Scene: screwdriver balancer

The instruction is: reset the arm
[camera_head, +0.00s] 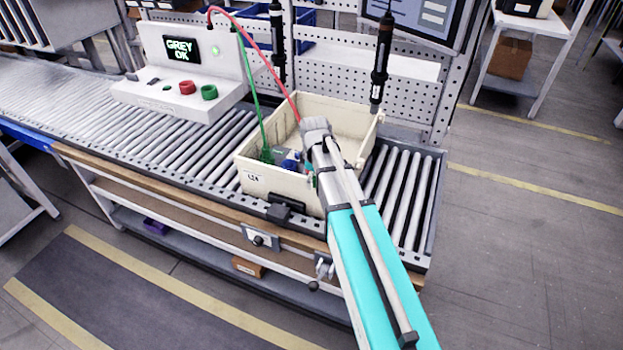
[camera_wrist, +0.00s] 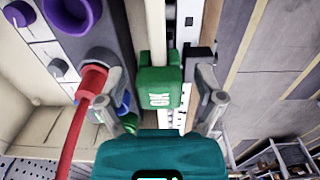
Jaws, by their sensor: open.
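In the wrist view my gripper (camera_wrist: 158,95) is open, with a finger on each side of a green block (camera_wrist: 158,88). Gaps show between the block and both fingers. A red plug (camera_wrist: 92,82) with a red cable sits in a grey unit with purple knobs (camera_wrist: 70,14), close beside the left finger.
A control box (camera_head: 190,65) reads "GREY OK" on the roller conveyor (camera_head: 150,140). A red cable (camera_head: 270,72) and a green cable (camera_head: 255,100) run from it to the tote. Black hanging screwdrivers (camera_head: 380,65) are behind the tote. Rollers to its right are clear.

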